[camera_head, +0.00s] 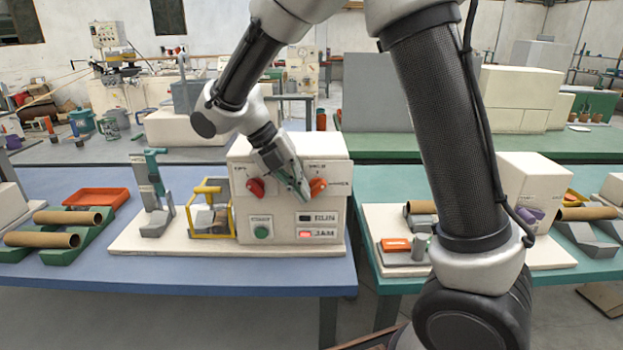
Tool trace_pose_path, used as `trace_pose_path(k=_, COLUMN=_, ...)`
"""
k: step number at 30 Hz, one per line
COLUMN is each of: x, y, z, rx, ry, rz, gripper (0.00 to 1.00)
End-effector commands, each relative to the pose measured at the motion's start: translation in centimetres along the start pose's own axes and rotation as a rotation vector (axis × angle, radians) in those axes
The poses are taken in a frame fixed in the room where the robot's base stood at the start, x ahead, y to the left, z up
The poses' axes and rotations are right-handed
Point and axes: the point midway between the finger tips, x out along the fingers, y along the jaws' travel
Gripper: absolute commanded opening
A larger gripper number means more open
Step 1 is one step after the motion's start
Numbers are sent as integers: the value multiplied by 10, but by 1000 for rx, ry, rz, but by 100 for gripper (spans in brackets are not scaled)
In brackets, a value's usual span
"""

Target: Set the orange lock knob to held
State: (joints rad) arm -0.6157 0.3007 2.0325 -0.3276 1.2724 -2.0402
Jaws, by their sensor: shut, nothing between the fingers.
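The orange lock knob (318,187) is on the upper right of the front face of a cream control box (290,215). Small labels sit above and beside it, too small to read surely. My gripper (305,196) is shut and empty, with its fingertips just left of the orange knob, at or very near it. I cannot tell whether they touch. A red knob (255,187) is on the upper left of the same face, left of my gripper. The exact angle of the orange knob's pointer is unclear.
Below the knobs are a green button (262,232) and a lit red indicator (306,234). A yellow guard frame (209,222) and a grey-green upright fixture (153,195) stand left of the box. Cardboard tubes (66,217) lie on green cradles at the far left. The blue table's front is clear.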

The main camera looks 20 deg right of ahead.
Motion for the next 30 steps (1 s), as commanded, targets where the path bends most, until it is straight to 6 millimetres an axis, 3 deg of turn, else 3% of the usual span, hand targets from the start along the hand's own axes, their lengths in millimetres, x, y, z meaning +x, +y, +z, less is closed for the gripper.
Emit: trace_pose_path(k=30, x=3, y=-17, z=-1, rx=1, ry=3, rz=-6, gripper=0)
